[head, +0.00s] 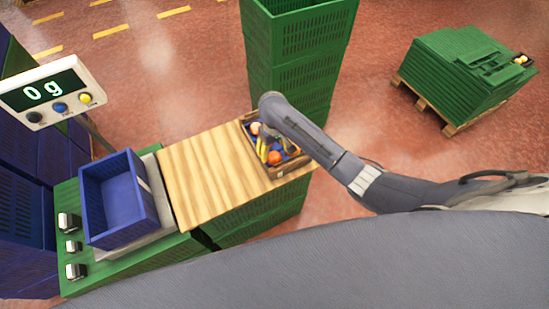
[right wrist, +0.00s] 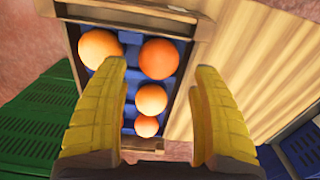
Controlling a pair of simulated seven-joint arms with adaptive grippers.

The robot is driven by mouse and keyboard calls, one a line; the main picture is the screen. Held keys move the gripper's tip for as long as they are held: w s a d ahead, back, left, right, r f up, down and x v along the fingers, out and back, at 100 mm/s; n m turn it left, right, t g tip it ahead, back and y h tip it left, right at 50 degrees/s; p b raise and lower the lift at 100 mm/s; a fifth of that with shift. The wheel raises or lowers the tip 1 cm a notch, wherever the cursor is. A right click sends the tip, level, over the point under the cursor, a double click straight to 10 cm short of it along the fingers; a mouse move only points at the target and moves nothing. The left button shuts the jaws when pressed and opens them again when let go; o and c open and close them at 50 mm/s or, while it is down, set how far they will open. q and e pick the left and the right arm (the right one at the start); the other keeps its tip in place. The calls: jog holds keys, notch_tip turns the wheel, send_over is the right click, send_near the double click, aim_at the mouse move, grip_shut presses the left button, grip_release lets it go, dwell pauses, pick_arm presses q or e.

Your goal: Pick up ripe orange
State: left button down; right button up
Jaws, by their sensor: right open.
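A wooden crate with a blue liner (head: 296,165) holds several oranges at the right end of the wooden board. In the right wrist view, a deeper-coloured orange (right wrist: 159,58) lies at the upper right of the crate (right wrist: 130,17). A paler orange (right wrist: 100,48) is at its upper left, partly behind a fingertip. Two smaller oranges, one in the middle (right wrist: 151,99) and one below (right wrist: 147,126), show between the fingers. My right gripper (head: 268,148) is over the crate, with its yellow fingers (right wrist: 160,75) apart and nothing between them. My left gripper is out of view.
Tall green crates (head: 300,60) stand just behind the orange crate. Green crates on a pallet (head: 465,70) are far right.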

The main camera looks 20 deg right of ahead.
aim_at(275, 155)
jog(key=shift+s+d+f, duration=0.1)
jog(key=shift+f, duration=1.05)
jog(key=shift+d+f, duration=0.1)
jog(key=shift+f, duration=1.05)
